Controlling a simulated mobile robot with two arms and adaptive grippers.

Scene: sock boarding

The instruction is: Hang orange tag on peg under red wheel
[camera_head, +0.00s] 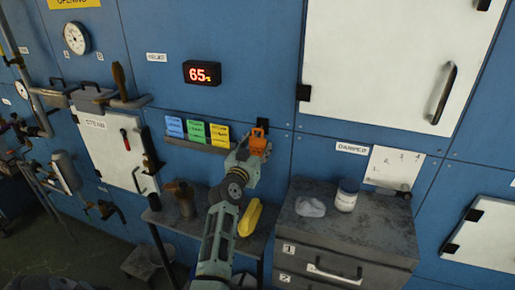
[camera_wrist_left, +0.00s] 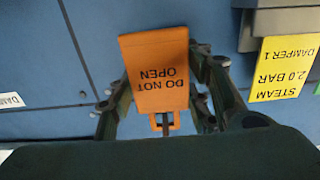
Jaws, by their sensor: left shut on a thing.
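The orange tag (camera_head: 259,143) is in my left gripper (camera_head: 250,156), held up in front of the blue wall, right of the coloured cards. In the left wrist view the tag (camera_wrist_left: 158,68) reads "DO NOT OPEN", upside down, with an orange loop at its lower end. The left gripper (camera_wrist_left: 160,112) is shut on it, with fingers on both sides. I cannot make out a red wheel or a peg under one in either view. My right gripper is not in view.
Blue, green and yellow cards (camera_head: 219,135) stand on a small wall ledge. Below are a grey bench with a yellow object (camera_head: 249,218) and a drawer cabinet (camera_head: 352,226) bearing a white jar (camera_head: 346,196) and a cloth. Pipes and levers crowd the left wall.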

